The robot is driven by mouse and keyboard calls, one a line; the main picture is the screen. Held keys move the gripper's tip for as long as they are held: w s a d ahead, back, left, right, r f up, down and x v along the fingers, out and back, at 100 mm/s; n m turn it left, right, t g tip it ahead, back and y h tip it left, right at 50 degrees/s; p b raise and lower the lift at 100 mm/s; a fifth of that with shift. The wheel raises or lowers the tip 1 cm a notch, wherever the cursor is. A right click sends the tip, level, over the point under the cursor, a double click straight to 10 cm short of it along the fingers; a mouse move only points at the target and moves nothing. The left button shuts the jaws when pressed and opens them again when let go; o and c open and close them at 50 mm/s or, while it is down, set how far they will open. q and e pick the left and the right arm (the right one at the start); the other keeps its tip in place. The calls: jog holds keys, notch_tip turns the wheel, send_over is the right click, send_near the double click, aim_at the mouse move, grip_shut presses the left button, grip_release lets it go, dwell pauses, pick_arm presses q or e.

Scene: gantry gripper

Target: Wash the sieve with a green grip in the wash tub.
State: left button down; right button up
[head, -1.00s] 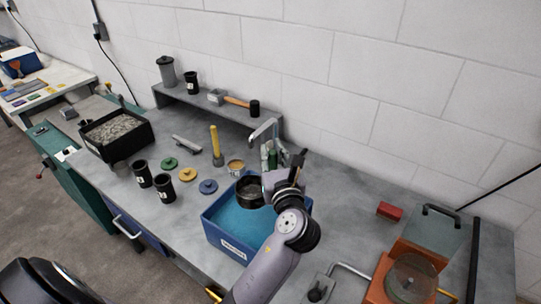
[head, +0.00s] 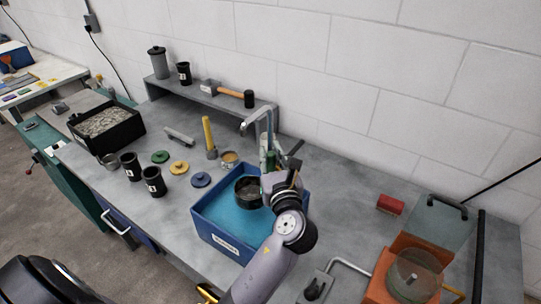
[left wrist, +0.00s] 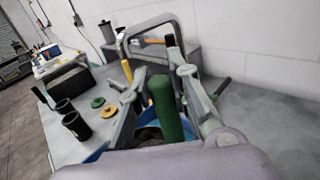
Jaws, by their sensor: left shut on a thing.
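The sieve (head: 247,190) is a dark round pan with a green grip (head: 270,161). It sits low within the blue wash tub (head: 203,231), over or in the blue water; whether it touches the bottom I cannot tell. My left gripper (head: 279,172) is shut on the green grip, at the tub's back right. In the left wrist view the grip (left wrist: 165,106) stands upright between the two fingers, and the sieve's pan is mostly hidden below. My right gripper is not in view.
A tap (head: 256,117) arches behind the tub. Black cups (head: 153,181), coloured lids (head: 179,168) and a yellow-handled tool (head: 209,137) stand to the left. A red block (head: 390,204) and an orange device (head: 388,272) are at right.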

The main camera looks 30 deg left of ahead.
aim_at(254, 177)
pick_arm(q)
jog(key=shift+s+f, duration=0.1)
jog(key=shift+f, duration=0.55)
notch_tip(254, 177, down, 4)
jog(key=b, duration=0.2)
jog(key=shift+f+b, duration=0.1)
jog(key=shift+b, duration=0.2)
jog(key=shift+f+b, duration=0.45)
jog(key=shift+f, duration=0.35)
jog(key=shift+f+b, duration=0.8)
jog(key=shift+f, duration=0.7)
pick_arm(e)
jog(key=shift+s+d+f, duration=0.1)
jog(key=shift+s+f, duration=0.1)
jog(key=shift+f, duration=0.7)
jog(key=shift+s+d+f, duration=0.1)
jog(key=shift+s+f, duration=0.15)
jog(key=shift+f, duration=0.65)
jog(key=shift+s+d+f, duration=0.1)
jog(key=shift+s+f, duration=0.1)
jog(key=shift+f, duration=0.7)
pick_arm(q)
jog(key=shift+r, duration=0.1)
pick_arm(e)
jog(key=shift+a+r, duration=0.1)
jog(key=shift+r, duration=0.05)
